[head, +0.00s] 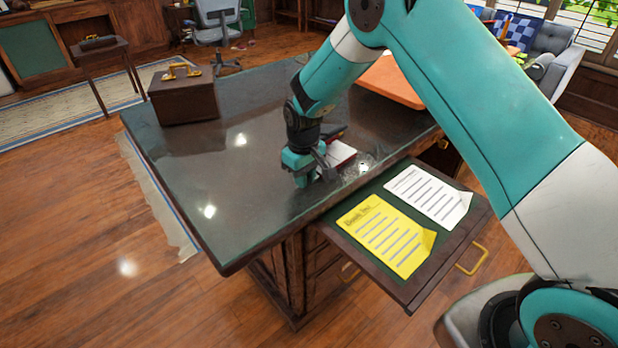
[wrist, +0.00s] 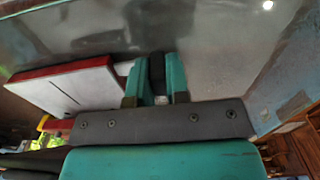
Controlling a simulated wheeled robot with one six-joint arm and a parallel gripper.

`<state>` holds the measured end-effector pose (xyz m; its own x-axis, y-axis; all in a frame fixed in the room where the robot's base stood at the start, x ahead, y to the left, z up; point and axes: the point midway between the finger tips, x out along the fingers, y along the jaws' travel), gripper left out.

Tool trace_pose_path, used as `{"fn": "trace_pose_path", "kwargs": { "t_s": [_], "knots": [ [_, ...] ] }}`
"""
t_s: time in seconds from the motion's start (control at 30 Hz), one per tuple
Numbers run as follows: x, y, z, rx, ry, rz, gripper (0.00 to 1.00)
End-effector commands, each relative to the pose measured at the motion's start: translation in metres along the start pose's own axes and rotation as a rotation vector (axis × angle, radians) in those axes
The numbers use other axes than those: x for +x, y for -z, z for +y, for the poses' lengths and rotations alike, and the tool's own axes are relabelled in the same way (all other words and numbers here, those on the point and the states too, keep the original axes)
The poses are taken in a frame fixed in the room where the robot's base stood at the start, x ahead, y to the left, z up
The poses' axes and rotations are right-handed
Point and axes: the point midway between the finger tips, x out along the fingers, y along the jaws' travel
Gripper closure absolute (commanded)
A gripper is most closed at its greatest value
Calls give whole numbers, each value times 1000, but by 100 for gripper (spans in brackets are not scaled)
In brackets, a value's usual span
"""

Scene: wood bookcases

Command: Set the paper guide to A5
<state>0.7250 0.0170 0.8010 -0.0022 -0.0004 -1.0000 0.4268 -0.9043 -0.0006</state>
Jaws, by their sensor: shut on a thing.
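A red and white device (head: 341,154) lies on the dark desk top, right beside my gripper (head: 318,172). In the wrist view its white top with a red edge (wrist: 75,86) is at the left. My gripper's teal fingers (wrist: 155,82) are closed around a small dark piece (wrist: 157,68), which appears to be the paper guide. A pale bit shows just below it between the fingers. My gripper hides much of the guide in the head view, and no A5 mark or size scale can be read.
A pulled-out desk board (head: 447,240) holds a yellow sheet (head: 385,235) and a white sheet (head: 430,195). A brown box (head: 183,97) with a gold handle stands at the desk's far left. An orange pad (head: 391,82) lies behind my arm. The desk's left middle is clear.

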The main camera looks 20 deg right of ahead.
Motion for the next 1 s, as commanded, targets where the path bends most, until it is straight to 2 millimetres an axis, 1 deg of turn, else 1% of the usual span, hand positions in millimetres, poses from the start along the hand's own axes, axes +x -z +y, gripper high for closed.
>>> {"fn": "trace_pose_path", "kwargs": {
  "t_s": [0.13, 0.17, 0.2, 0.27, 0.53, 0.67, 0.77, 0.87, 1.0],
  "knots": [
    [0, 1, 2, 4, -2, 4, 100],
    [0, 1, 2, 4, -2, 4, 79],
    [-1, 1, 2, 5, -2, 4, 70],
    [0, 0, 2, 4, -2, 4, 58],
    [-1, 0, 1, 3, -1, 3, 58],
    [-10, 1, 1, 3, -2, 6, 58],
    [-26, 1, 1, 3, -2, 7, 58],
    [-49, 1, 1, 3, -2, 8, 58],
    [-86, 1, 2, 3, -3, 10, 58]
  ]
}}
